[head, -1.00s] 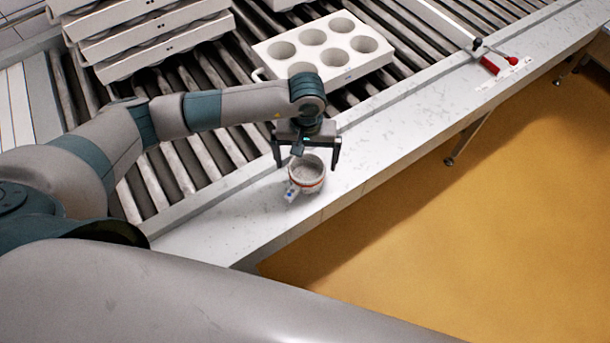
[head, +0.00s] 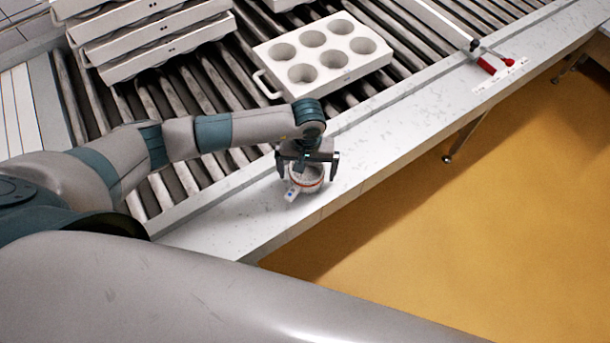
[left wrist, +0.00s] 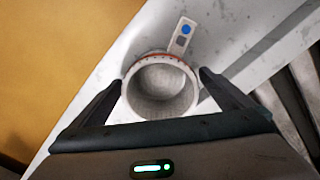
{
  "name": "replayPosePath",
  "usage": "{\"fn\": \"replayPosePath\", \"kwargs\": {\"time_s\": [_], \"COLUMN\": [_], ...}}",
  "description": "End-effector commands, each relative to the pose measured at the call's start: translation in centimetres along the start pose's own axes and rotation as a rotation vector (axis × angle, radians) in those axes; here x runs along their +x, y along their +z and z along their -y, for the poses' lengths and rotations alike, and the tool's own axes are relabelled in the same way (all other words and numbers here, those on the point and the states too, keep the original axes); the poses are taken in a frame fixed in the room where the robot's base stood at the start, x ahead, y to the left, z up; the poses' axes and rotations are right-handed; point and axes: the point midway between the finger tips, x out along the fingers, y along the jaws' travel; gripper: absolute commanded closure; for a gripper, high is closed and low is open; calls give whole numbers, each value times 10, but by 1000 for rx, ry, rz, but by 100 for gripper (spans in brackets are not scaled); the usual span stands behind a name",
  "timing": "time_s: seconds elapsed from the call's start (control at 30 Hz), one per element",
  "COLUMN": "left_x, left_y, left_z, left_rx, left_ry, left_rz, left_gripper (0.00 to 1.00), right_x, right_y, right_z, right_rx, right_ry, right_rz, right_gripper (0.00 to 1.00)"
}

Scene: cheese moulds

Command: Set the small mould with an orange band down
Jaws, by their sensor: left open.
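The small mould with an orange band (head: 309,181) stands upright on the pale worktop ledge (head: 240,210) in front of the rollers. In the left wrist view the mould (left wrist: 160,92) shows its round opening, a reddish-orange band below the rim and a small tag with a blue dot (left wrist: 186,30). My left gripper (head: 308,174) is open, directly above the mould in the head view. In the left wrist view its fingers (left wrist: 160,90) are on either side of the mould, with a gap visible at least on the right. My right gripper is not in view.
A white block tray with several round cups (head: 375,75) lies on the roller conveyor (head: 225,75). Stacked white trays (head: 150,45) stand at the back left. A red-handled tool (head: 487,66) lies farther along the ledge. The ledge between is clear.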

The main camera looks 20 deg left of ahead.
Motion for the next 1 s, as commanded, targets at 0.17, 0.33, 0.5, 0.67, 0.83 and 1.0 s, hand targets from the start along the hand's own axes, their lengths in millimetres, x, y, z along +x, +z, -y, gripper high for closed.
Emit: {"fn": "replayPosePath", "kwargs": {"time_s": [0.17, 0.33, 0.5, 0.67, 0.83, 1.0], "left_x": [0, 0, -1, -1, -4, -16], "left_y": [0, 0, 0, 0, -1, -1], "left_z": [0, 0, 0, 0, 0, 0], "left_rx": [0, 0, 0, 0, 1, 1], "left_ry": [0, 0, 0, 0, 1, 1], "left_rz": [0, 0, 0, 0, -1, -3], "left_gripper": [0, 27, 51, 51, 51, 51], "right_x": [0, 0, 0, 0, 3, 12], "right_y": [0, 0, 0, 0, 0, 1], "right_z": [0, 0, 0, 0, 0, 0], "right_rx": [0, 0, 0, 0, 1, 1], "right_ry": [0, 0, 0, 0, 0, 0], "right_rz": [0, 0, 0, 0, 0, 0], "right_gripper": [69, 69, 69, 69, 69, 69]}}
